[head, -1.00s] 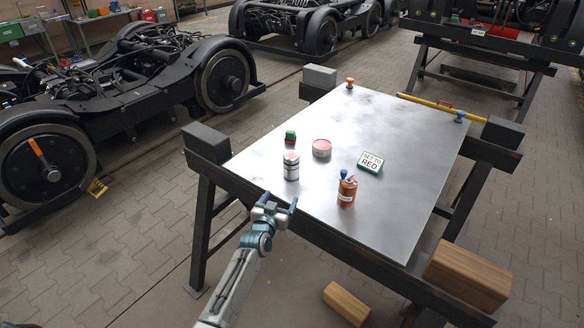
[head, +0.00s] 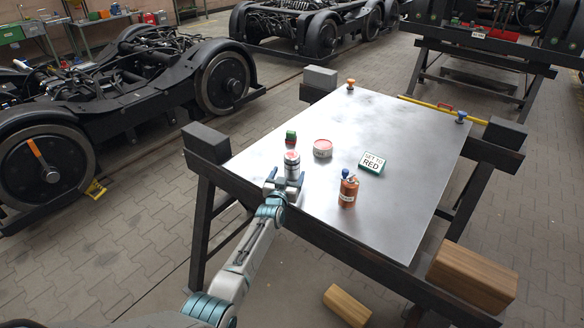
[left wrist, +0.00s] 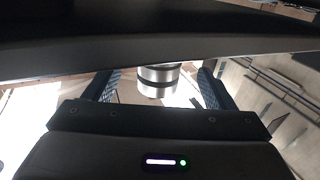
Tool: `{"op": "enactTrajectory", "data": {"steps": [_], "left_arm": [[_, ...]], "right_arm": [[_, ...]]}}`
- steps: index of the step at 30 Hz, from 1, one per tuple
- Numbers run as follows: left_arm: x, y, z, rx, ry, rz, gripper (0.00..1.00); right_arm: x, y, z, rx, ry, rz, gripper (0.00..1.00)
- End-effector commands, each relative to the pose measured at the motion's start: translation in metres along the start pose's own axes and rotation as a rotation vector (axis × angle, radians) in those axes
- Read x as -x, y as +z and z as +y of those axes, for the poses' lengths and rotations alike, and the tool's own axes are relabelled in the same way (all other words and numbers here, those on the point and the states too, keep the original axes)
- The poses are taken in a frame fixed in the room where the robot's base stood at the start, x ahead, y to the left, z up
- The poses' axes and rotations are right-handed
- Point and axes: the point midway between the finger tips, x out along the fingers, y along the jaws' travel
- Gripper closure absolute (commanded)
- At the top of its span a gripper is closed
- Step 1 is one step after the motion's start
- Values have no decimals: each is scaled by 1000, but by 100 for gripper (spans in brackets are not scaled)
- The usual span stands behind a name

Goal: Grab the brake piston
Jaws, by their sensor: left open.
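The brake piston, a silver cylinder with a dark band (head: 292,163), stands upright near the front left edge of the metal table (head: 400,125). My left gripper (head: 287,184) is open at that edge, its two fingers pointing at the piston. In the left wrist view the piston (left wrist: 158,80) shows between the two open fingers (left wrist: 158,88), with gaps on both sides. A dark bar hides the view above it there. I cannot tell whether the fingertips reach around it. My right gripper is not in view.
A red-topped tin (head: 322,148) and a green and red item (head: 291,138) stand close behind the piston. An orange canister (head: 348,191) and a "SET TO RED" sign (head: 372,163) are to the right. The table's far right half is mostly clear.

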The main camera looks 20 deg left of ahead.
Motion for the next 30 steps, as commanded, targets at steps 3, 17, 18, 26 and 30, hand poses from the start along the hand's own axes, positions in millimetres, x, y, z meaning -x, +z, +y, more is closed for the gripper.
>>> {"op": "enactTrajectory", "data": {"steps": [3, 17, 18, 26, 30], "left_arm": [[-15, 0, 1, 0, 0, 0, 23], [-34, 1, 1, 0, 1, 0, 23], [-34, 1, 1, 0, 1, 0, 23], [-34, 1, 1, 0, 1, 0, 68], [-34, 0, 1, 0, 1, 1, 74]], "right_arm": [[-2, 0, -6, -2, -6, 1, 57], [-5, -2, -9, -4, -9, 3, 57], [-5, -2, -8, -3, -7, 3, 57], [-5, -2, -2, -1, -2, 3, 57], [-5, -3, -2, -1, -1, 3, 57]]}}
